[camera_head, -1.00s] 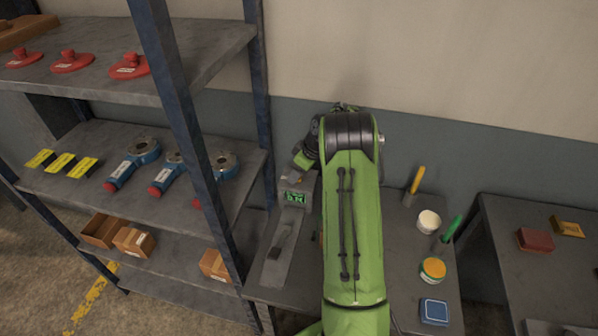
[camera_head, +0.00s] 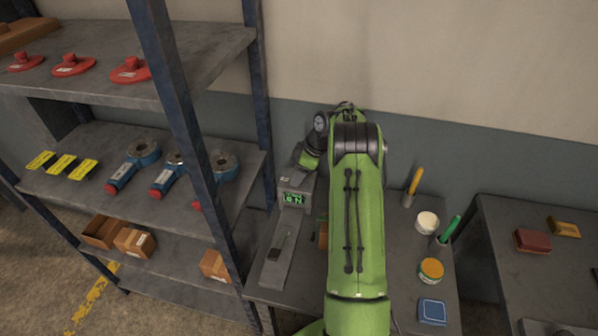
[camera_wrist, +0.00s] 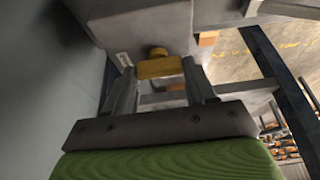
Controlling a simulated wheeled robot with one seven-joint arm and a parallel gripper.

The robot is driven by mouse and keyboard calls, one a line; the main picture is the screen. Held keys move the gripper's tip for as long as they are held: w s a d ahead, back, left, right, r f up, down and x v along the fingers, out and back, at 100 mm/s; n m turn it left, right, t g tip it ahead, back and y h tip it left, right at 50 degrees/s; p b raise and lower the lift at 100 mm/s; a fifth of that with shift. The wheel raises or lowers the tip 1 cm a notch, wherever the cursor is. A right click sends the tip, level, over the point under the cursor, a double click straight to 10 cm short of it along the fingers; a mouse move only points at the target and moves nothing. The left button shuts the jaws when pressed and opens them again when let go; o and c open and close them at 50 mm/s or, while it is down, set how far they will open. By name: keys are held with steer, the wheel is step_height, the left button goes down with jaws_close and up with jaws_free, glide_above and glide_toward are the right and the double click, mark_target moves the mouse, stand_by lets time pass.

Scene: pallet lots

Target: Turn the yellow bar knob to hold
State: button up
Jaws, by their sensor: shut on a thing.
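The yellow bar knob (camera_wrist: 160,68) shows in the wrist view, sticking out from the face of a grey housing (camera_wrist: 145,25). My gripper (camera_wrist: 160,72) has one finger at each end of the bar and is shut on it. The knob and my fingers are hidden behind my arm in the head view. The knob's markings cannot be seen.
A shelf rack (camera_head: 180,110) with red discs, blue-and-red tools and cartons stands close on the left. A white cup (camera_head: 427,222), an orange-lidded jar (camera_head: 431,269) and a blue box (camera_head: 433,312) are on the bench right of my arm. A wall is behind.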

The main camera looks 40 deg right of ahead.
steer(key=o, duration=1)
steer(key=shift+o, duration=0.2)
steer(key=shift+r, duration=0.1)
steer(key=p+v, duration=0.3)
steer(key=v, duration=1.2)
steer(key=shift+r, duration=0.3)
steer(key=shift+s, duration=0.1)
